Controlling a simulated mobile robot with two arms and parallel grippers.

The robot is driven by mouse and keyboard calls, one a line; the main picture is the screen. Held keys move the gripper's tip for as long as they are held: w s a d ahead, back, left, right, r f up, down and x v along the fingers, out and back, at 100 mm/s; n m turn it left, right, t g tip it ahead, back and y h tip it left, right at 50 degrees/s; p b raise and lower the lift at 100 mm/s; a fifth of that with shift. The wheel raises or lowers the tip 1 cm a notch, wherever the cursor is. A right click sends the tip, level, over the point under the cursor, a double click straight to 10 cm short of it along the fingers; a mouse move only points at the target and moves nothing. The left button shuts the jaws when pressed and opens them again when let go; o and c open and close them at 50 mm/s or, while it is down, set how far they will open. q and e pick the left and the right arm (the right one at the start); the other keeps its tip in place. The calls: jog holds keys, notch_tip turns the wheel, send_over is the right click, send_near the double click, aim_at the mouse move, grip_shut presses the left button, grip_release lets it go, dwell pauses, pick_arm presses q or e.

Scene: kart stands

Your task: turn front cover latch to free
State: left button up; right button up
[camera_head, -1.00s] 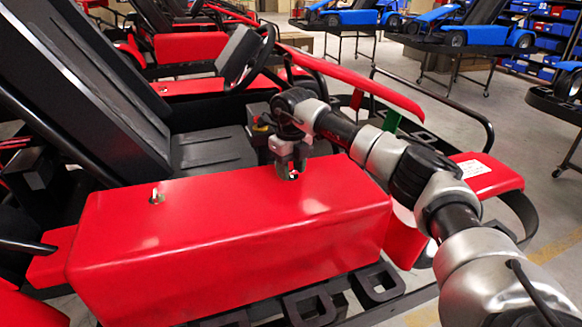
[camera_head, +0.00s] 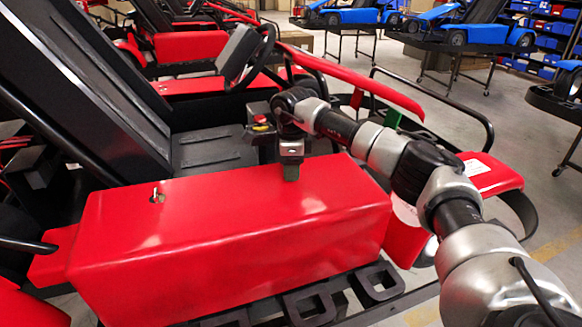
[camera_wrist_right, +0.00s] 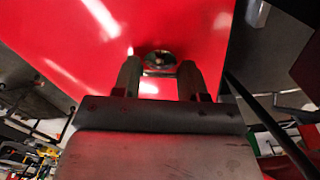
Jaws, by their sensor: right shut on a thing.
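The red side cover (camera_head: 235,235) of the kart fills the lower middle of the head view. A small metal latch (camera_head: 157,195) stands on its top at the left. My right gripper (camera_head: 291,172) points down at the right part of the cover's top, and in the head view it hides the front latch. In the right wrist view a round metal latch (camera_wrist_right: 160,61) shows on the red surface, just past and between the fingertips of my right gripper (camera_wrist_right: 159,74). The fingers are shut on the latch, though its grip part is hard to make out. My left gripper is not in view.
The black seat (camera_head: 100,90) and steering wheel (camera_head: 250,55) stand behind the cover. A red front fairing (camera_head: 490,175) is at the right. Blue karts (camera_head: 470,38) on stands are at the back right, with open floor between.

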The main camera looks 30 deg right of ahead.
jog(key=shift+r+n, duration=0.15)
jog(key=shift+n, duration=1.45)
jog(key=o, duration=0.9)
jog(key=shift+r+b, duration=1.25)
jog(key=shift+r, duration=4.1)
